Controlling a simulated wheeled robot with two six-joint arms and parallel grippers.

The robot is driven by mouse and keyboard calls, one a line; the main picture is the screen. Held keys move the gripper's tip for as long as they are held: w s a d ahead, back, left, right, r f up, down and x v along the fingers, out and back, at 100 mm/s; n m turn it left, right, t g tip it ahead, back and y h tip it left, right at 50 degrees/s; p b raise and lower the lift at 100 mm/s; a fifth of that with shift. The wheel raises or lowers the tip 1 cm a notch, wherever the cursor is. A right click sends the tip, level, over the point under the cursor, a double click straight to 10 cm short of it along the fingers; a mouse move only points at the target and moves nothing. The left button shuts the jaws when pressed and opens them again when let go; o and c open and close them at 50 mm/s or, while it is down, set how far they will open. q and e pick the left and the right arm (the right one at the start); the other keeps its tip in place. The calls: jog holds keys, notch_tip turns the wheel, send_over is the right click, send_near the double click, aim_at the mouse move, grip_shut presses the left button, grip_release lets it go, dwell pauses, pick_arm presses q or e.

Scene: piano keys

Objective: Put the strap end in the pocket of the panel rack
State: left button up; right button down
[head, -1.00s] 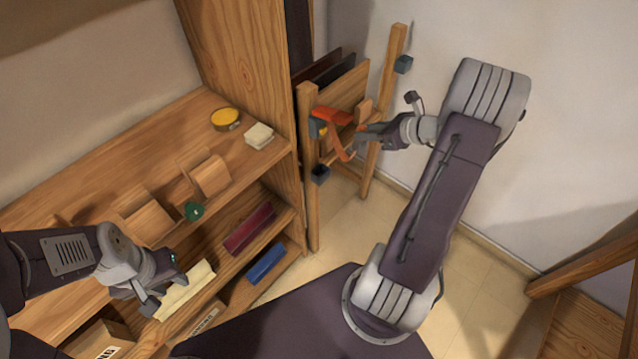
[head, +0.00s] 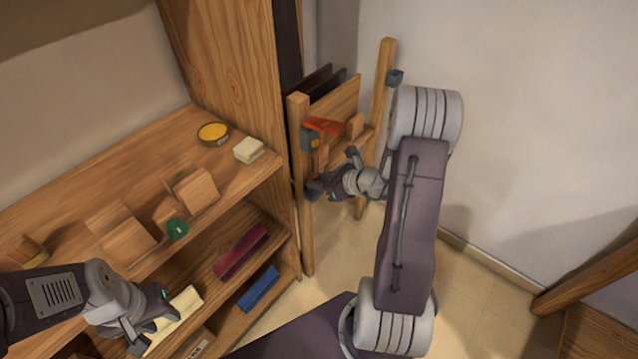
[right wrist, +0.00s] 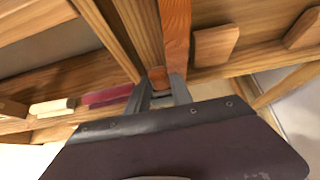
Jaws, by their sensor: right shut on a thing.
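The panel rack (head: 298,220) is a wooden frame with upright posts, holding dark panels. An orange strap (head: 325,125) lies over its upper bar beside a grey fitting with a yellow spot (head: 310,140). The strap hangs down, and in the right wrist view the strap (right wrist: 176,40) runs down to my fingers. My right gripper (head: 312,189) is at the left post, shut on the strap end (right wrist: 158,77). The gripper hides that part of the post, and I cannot make out the pocket. My left gripper (head: 148,332) is by the shelf, away from the rack; its jaws are unclear.
The wooden shelf unit left of the rack holds a yellow tin (head: 213,133), a pale block (head: 248,149), wooden blocks and a green round thing (head: 177,229). Red (head: 241,251) and blue (head: 259,288) pieces lie lower.

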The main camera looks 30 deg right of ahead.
jog(key=shift+r, duration=0.1)
jog(key=shift+f, duration=0.25)
jog(key=c, duration=1.1)
grip_release()
jog(key=shift+c, duration=0.2)
jog(key=shift+r, duration=0.1)
